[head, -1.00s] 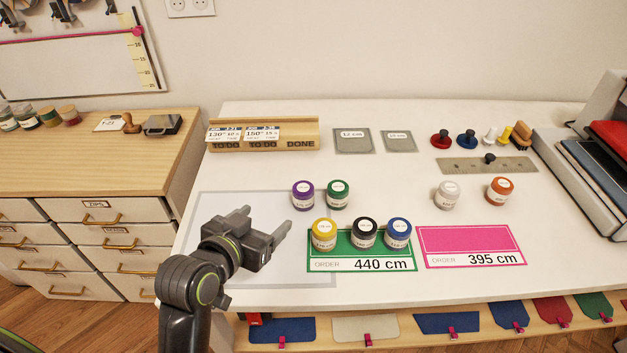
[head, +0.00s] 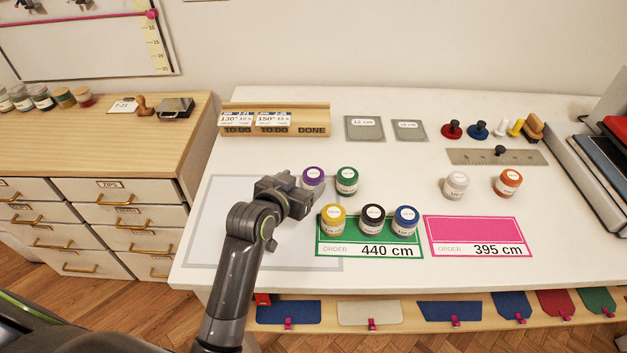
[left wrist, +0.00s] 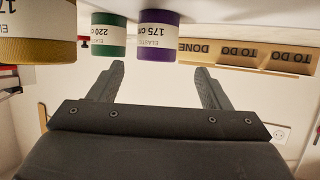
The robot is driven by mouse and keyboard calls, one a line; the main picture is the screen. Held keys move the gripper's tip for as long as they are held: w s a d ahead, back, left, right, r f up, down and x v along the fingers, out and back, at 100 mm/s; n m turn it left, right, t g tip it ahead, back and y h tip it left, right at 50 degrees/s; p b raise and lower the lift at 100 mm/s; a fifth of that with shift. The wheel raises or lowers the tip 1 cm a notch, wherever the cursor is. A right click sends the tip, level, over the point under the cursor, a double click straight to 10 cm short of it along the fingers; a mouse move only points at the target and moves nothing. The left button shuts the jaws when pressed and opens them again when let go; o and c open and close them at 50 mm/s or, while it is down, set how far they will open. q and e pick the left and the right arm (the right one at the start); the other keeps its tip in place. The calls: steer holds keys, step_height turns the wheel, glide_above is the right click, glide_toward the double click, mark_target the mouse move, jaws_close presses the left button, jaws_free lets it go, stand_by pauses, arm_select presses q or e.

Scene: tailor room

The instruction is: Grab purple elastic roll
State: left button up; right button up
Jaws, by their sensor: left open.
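The purple elastic roll (head: 313,175) stands upright on the white table, left of the green roll (head: 347,181). My left gripper (head: 300,190) is right beside the purple roll and partly hides it in the head view. In the left wrist view the purple roll (left wrist: 158,40) lies ahead, between the lines of the two open fingers (left wrist: 158,78). The green roll (left wrist: 108,40) is in line with one fingertip there. The jaws are empty; whether a finger touches a roll I cannot tell. My right gripper is not in view.
Yellow (head: 332,221), black (head: 372,220) and blue (head: 405,221) rolls stand on the green order card (head: 345,248), close to my left gripper. White (head: 456,186) and orange (head: 508,184) rolls stand farther right. A wooden holder (head: 275,115) is behind. The pink card (head: 478,232) is empty.

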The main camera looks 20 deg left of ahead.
mark_target(309, 181)
arm_select(q)
steer(key=x, duration=0.3)
steer(key=shift+w+d+f+p, duration=0.15)
steer(key=shift+d+f+p, duration=0.15)
steer(key=shift+f, duration=0.2)
steer(key=shift+w+f, duration=0.3)
steer(key=shift+w, duration=0.3)
steer(key=c, duration=1.1)
